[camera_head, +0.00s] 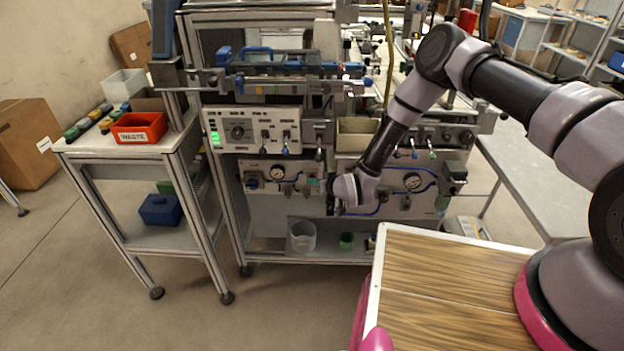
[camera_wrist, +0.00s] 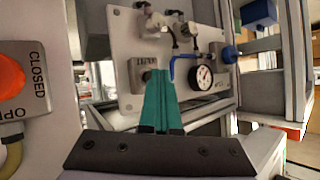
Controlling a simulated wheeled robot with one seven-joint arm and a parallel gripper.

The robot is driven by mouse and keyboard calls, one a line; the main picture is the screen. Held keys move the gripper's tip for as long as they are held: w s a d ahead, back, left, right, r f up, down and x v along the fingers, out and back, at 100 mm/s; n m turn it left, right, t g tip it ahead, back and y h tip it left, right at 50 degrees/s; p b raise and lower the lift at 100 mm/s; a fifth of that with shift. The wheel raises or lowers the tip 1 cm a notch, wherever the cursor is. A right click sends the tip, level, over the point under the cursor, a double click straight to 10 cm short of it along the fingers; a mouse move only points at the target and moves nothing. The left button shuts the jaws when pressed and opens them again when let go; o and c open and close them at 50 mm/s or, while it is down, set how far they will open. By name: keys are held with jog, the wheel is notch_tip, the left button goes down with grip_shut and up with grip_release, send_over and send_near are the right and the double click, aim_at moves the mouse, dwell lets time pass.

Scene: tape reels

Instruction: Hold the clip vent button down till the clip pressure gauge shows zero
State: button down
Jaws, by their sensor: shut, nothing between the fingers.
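In the wrist view, the teal fingers of my gripper (camera_wrist: 162,98) are together and empty, pointing at a pale panel (camera_wrist: 126,45). A dark button (camera_wrist: 147,75) under a small label sits beside the fingertips and is partly covered. I cannot tell whether the tips touch it. A round white pressure gauge (camera_wrist: 202,76) is to the right on the same panel, its reading too small to tell. In the head view, my gripper (camera_head: 331,203) is at the right end of the left lower panel, whose gauge (camera_head: 277,173) shows.
In the wrist view, an orange-red knob (camera_wrist: 10,77) on a plate marked CLOSED is close at left, and a blue knob (camera_wrist: 229,54) is beyond the gauge. In the head view, a second gauge (camera_head: 412,181) is on the right panel. A wood-topped surface (camera_head: 450,280) is in front.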

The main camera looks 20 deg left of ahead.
jog(key=shift+s+d, duration=0.2)
jog(key=shift+s, duration=0.4)
jog(key=shift+s, duration=0.15)
jog(key=shift+s+d, duration=0.2)
jog(key=shift+s, duration=0.55)
jog(key=shift+s+d, duration=0.2)
jog(key=shift+s, duration=0.6)
jog(key=shift+s+d, duration=0.2)
jog(key=shift+s, duration=0.55)
